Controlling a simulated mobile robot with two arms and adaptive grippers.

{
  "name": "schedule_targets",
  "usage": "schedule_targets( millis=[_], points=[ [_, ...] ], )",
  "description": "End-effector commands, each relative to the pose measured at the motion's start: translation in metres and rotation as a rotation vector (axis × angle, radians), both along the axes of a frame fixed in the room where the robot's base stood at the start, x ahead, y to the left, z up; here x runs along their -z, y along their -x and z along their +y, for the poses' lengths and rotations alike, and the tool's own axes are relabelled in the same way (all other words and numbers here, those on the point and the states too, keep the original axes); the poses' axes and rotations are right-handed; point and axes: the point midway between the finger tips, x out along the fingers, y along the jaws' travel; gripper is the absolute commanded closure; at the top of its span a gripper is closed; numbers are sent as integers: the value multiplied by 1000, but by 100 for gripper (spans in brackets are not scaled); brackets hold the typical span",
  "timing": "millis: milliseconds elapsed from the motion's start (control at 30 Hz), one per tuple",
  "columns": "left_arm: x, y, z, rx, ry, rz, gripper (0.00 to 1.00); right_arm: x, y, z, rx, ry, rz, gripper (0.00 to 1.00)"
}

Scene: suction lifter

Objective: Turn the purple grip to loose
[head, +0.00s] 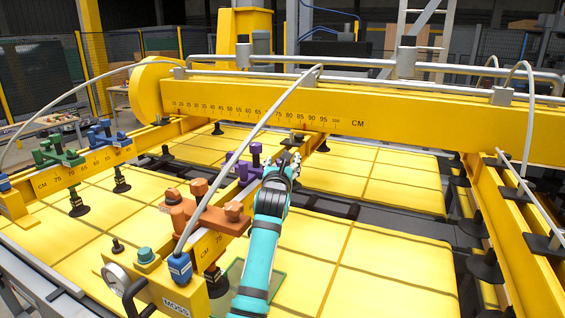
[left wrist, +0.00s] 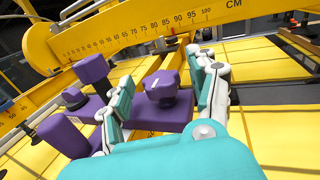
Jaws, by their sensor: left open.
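The purple clamp (head: 243,174) sits on the yellow cross beam in the head view, left of my gripper and partly hidden by it. In the left wrist view its flat purple bar (left wrist: 158,122) carries a faceted purple grip (left wrist: 162,90). A taller purple post (left wrist: 94,72) with a flat top stands left of it. My left gripper (head: 286,163) reaches in over the yellow frame. In the left wrist view the left gripper (left wrist: 160,68) is open, with one finger on each side of the faceted grip. I cannot tell whether the fingers touch it. My right gripper is not in view.
An orange clamp (head: 205,208) stands nearer on the same beam. Green (head: 57,152) and blue (head: 108,135) clamps sit on the left beam. A grey hose (head: 250,140) crosses left of my arm. The large yellow main beam (head: 430,115) runs behind.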

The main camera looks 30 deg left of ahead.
Motion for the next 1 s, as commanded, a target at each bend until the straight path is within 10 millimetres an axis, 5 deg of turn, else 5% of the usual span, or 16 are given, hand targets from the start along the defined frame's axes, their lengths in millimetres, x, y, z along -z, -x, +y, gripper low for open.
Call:
schedule_targets(
  millis=[67,467,1000],
  points=[
    [0,0,0,0,0,0,43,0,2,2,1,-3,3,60],
    [0,0,0,0,0,0,95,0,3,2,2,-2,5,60],
    [0,-1,-1,-154,-9,2,97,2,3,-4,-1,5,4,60]
  ],
)
